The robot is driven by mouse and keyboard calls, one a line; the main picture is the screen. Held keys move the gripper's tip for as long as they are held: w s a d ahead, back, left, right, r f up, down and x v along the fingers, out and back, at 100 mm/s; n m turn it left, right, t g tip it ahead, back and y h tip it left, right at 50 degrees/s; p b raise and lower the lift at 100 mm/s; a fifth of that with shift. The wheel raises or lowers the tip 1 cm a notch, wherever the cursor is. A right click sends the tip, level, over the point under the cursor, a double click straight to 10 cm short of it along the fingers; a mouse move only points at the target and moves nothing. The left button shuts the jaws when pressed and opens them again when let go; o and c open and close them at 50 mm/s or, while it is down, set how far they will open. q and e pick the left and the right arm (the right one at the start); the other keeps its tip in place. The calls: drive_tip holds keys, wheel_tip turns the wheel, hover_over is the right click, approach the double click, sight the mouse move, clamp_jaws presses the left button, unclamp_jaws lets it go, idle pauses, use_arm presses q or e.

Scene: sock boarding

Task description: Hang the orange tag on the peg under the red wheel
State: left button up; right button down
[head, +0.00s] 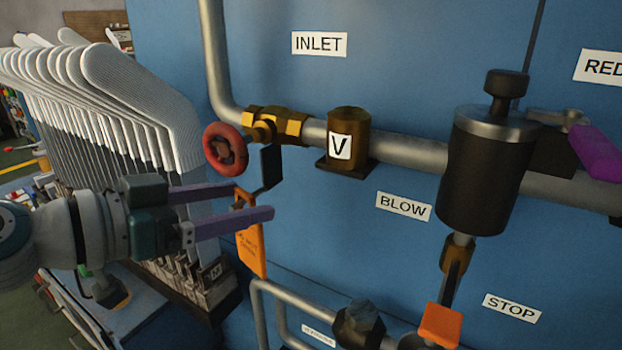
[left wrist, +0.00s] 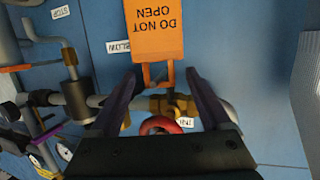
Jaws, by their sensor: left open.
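The orange tag (head: 251,250) hangs upright below the red wheel (head: 223,150), its loop at the end of the black peg (head: 270,167). The loop appears to be over the peg, but the contact is partly hidden. My left gripper (head: 254,200) is open, its two purple fingers on either side of the tag's loop. In the left wrist view the tag (left wrist: 157,30) reads "DO NOT OPEN" upside down, with its loop between the spread fingers (left wrist: 159,78). The red wheel (left wrist: 160,125) shows beyond the gripper's body there. My right gripper is not in view.
A brass valve (head: 277,124) and grey pipe (head: 400,150) run along the blue panel (head: 420,60). A rack of white sock boards (head: 100,95) stands close on the left. A lower pipe (head: 285,292) and an orange lever (head: 440,325) are below.

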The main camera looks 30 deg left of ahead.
use_arm(q)
drive_tip(key=b+v, duration=0.3)
drive_tip(key=v, duration=0.5)
drive_tip(key=s+d+r+m+g+y+p, duration=0.1)
drive_tip(key=s+d+r+g+p, duration=0.35)
drive_tip(key=p, duration=0.45)
drive_tip(key=s+d+r+g+p, duration=0.2)
drive_tip(key=s+d+g+p, duration=0.2)
drive_tip(key=s+d+p, duration=0.45)
drive_tip(key=a+r+n+g+y+p, duration=0.1)
drive_tip(key=r+y+p, duration=0.1)
drive_tip(key=r+p, duration=1.9)
drive_tip(key=a+r+n+g+y+p, duration=0.1)
drive_tip(key=a+r+n+y+p, duration=0.1)
drive_tip(key=r+p, duration=1.9)
drive_tip(key=shift+s+a+r+p, duration=0.2)
drive_tip(key=shift+s+a+p, duration=0.15)
drive_tip(key=shift+p, duration=0.7)
